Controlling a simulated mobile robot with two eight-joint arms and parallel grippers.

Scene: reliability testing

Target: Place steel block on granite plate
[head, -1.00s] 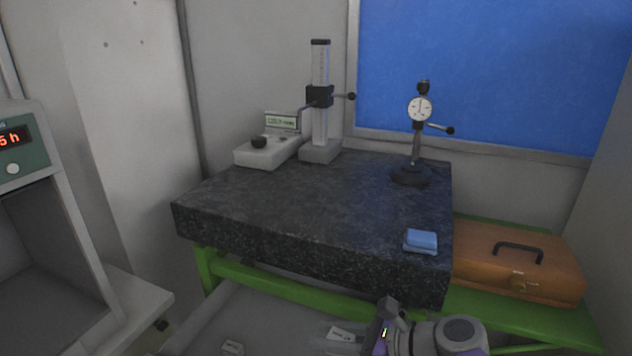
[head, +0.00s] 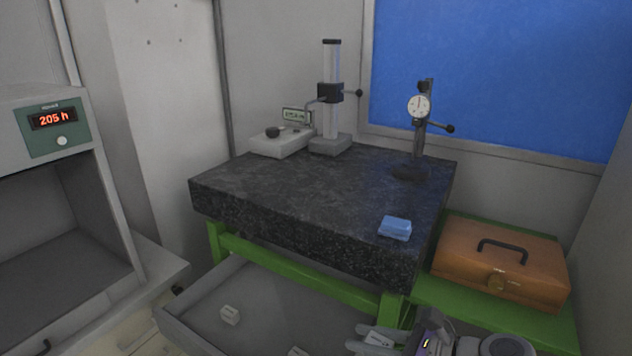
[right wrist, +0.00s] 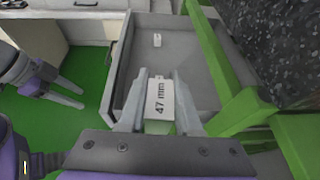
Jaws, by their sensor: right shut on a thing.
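The granite plate (head: 290,195) is a thick dark speckled slab on a green frame in the head view. My right gripper (head: 372,339) is low at the front, below the plate's front right edge. It is shut on a small pale steel block (head: 382,339). In the right wrist view the block (right wrist: 160,99) sits between the two fingers of that gripper (right wrist: 157,95) and reads "47 mm". My left gripper (right wrist: 75,92) shows at the left of the right wrist view, its fingers apart and empty. It is outside the head view.
A blue cloth or pad (head: 395,228) lies near the plate's front right corner. A dial indicator stand (head: 413,140) and a height gauge (head: 331,100) stand at the back. An orange case (head: 500,262) is right of the plate. An open drawer (head: 190,320) holds another block (head: 229,315).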

